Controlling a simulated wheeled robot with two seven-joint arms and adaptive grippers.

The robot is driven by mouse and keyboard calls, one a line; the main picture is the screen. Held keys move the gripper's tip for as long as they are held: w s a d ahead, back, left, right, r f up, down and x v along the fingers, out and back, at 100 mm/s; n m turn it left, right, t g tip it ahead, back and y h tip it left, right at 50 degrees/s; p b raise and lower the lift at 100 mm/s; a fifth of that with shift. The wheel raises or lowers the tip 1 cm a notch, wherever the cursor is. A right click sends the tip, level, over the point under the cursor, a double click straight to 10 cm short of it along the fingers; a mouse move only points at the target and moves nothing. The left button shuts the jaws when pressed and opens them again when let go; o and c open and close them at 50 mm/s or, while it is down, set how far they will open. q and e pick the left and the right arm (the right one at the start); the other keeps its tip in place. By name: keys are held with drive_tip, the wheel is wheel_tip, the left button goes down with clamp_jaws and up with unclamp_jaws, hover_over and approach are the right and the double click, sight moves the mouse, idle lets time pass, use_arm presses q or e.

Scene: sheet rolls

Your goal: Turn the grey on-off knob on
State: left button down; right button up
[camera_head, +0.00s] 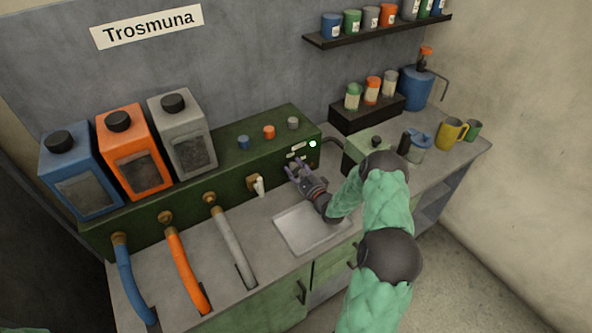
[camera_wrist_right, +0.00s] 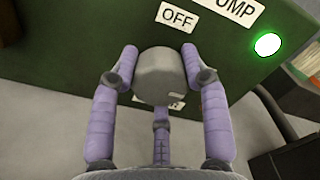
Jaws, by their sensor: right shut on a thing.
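The grey on-off knob (camera_wrist_right: 158,76) is on the front face of the dark green pump housing (camera_head: 262,150), below an "OFF" label (camera_wrist_right: 177,18). My right gripper (camera_wrist_right: 159,66) is shut on the knob, with purple fingers on its left and right sides and a third finger below. Another label under the knob is mostly hidden. A lamp (camera_wrist_right: 267,44) to the right of the knob glows green; it also shows in the head view (camera_head: 312,143). In the head view my right gripper (camera_head: 294,168) is against the housing's right end. My left gripper is out of view.
Blue (camera_head: 80,178), orange (camera_head: 133,150) and grey (camera_head: 183,135) canisters stand on the housing. Matching hoses hang from its front. A pale tray (camera_head: 310,232) lies below my right wrist. A green box (camera_head: 359,152) and mugs (camera_head: 452,134) stand to the right.

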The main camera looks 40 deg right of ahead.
idle(0.5)
drive_tip(key=o, duration=1.2)
drive_tip(key=shift+c, duration=0.2)
drive_tip(key=s, duration=0.4)
drive_tip(key=s+a, duration=0.1)
drive_tip(key=s, duration=0.7)
drive_tip(key=shift+a, duration=0.15)
